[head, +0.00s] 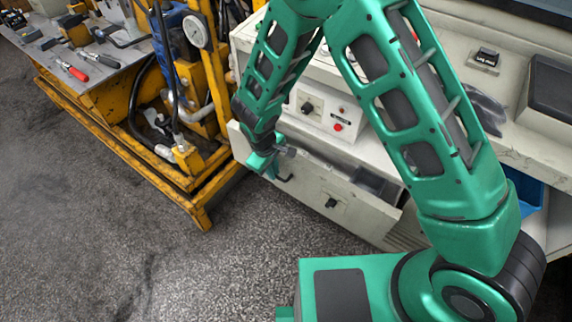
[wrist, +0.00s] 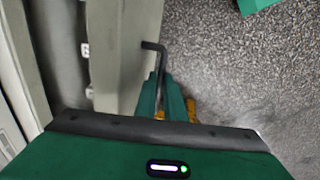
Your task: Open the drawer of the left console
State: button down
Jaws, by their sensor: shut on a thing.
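The pale left console (head: 345,150) stands behind my arm in the head view. Its drawer (head: 318,190) is partly out: a dark gap with the inside shows behind the front panel. A dark knob sits on the front. In the wrist view the drawer front (wrist: 120,55) is a beige panel, with the grey inside (wrist: 65,50) to its left. A black bent handle (wrist: 155,62) stands out from the panel. My green gripper (head: 272,168) is at the drawer's left part. In the wrist view my gripper (wrist: 168,100) is shut on the handle; the exact contact is partly hidden.
A yellow hydraulic frame (head: 190,180) with a gauge and hoses stands to the left of the console. A workbench (head: 100,70) with tools is at the far left. The grey speckled floor (head: 130,255) in front is clear. A blue bin (head: 528,190) shows at the right.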

jog(key=s+a, duration=0.8)
jog(key=s, duration=0.3)
jog(key=shift+a, duration=0.3)
jog(key=shift+s, duration=0.1)
jog(key=c, duration=1.8)
grip_release()
jog(key=shift+c, duration=0.2)
notch_tip(320, 180, up, 11)
jog(key=s+a, duration=0.1)
jog(key=shift+s+f, duration=0.2)
jog(key=shift+s, duration=0.05)
jog(key=shift+a, duration=0.1)
